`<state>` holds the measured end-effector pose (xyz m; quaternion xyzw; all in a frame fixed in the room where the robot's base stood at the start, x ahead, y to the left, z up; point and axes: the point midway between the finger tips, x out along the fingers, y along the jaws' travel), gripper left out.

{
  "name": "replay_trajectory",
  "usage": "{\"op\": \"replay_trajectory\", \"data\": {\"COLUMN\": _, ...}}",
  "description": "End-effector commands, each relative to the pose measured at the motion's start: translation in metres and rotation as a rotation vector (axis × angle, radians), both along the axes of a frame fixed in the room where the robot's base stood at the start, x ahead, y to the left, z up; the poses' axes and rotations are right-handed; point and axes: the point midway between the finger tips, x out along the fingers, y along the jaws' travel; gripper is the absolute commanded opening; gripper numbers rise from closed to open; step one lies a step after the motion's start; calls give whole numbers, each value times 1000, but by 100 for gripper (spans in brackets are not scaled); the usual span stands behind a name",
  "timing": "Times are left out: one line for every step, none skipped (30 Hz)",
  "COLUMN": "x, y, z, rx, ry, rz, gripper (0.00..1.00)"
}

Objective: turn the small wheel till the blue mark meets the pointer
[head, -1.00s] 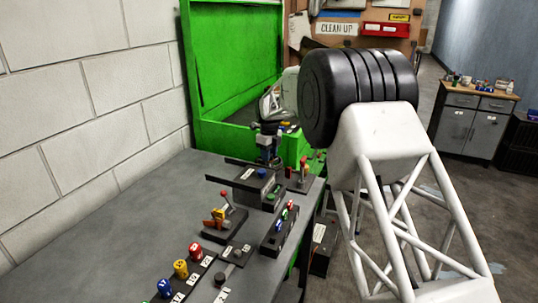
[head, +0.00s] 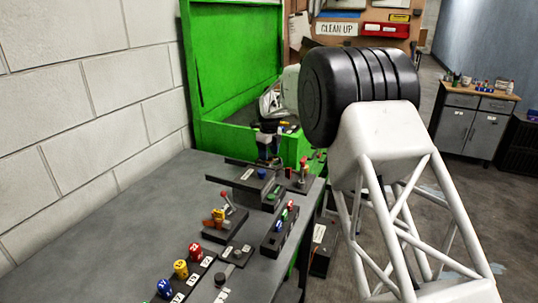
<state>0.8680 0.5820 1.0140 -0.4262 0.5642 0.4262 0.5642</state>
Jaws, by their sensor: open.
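My gripper (head: 267,150) is small and dark in the head view, pointing down over the far end of the grey bench near the green box. Its jaws are open, and I see nothing held. Below it is a dark raised block with a blue knob (head: 262,174). I cannot tell which round part is the small wheel. The blue mark and the pointer are too small to make out.
The green box (head: 237,60) stands at the bench's far end. A red-tipped lever with a yellow part (head: 218,215), a dark strip of coloured knobs (head: 280,230) and red, yellow and blue numbered knobs (head: 180,268) stand along the bench (head: 95,245). Its left side is clear.

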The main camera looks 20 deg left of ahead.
Motion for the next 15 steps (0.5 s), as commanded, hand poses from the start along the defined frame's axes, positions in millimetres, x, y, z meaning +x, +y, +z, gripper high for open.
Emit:
{"op": "replay_trajectory", "data": {"x": 0, "y": 0, "z": 5, "rx": 1, "ry": -1, "rz": 0, "gripper": 61}}
{"op": "replay_trajectory", "data": {"x": 0, "y": 0, "z": 8, "rx": 1, "ry": -1, "rz": 0, "gripper": 61}}
{"op": "replay_trajectory", "data": {"x": 0, "y": 0, "z": 12, "rx": 1, "ry": -1, "rz": 0, "gripper": 61}}
{"op": "replay_trajectory", "data": {"x": 0, "y": 0, "z": 16, "rx": 1, "ry": -1, "rz": 0, "gripper": 61}}
{"op": "replay_trajectory", "data": {"x": 0, "y": 0, "z": 19, "rx": 1, "ry": -1, "rz": 0, "gripper": 61}}
{"op": "replay_trajectory", "data": {"x": 0, "y": 0, "z": 24, "rx": 2, "ry": -2, "rz": 0, "gripper": 61}}
{"op": "replay_trajectory", "data": {"x": 0, "y": 0, "z": 28, "rx": 1, "ry": -1, "rz": 0, "gripper": 61}}
{"op": "replay_trajectory", "data": {"x": 0, "y": 0, "z": 32, "rx": 1, "ry": -1, "rz": 0, "gripper": 61}}
{"op": "replay_trajectory", "data": {"x": 0, "y": 0, "z": 37, "rx": 1, "ry": -1, "rz": 0, "gripper": 61}}
{"op": "replay_trajectory", "data": {"x": 0, "y": 0, "z": 41, "rx": 1, "ry": -1, "rz": 0, "gripper": 61}}
{"op": "replay_trajectory", "data": {"x": 0, "y": 0, "z": 45, "rx": 1, "ry": -1, "rz": 0, "gripper": 61}}
{"op": "replay_trajectory", "data": {"x": 0, "y": 0, "z": 50, "rx": 2, "ry": -2, "rz": 0, "gripper": 61}}
{"op": "replay_trajectory", "data": {"x": 0, "y": 0, "z": 53, "rx": 1, "ry": -1, "rz": 0, "gripper": 61}}
{"op": "replay_trajectory", "data": {"x": 0, "y": 0, "z": 56, "rx": 1, "ry": -1, "rz": 0, "gripper": 61}}
{"op": "replay_trajectory", "data": {"x": 0, "y": 0, "z": 60, "rx": 1, "ry": 0, "rz": 0, "gripper": 61}}
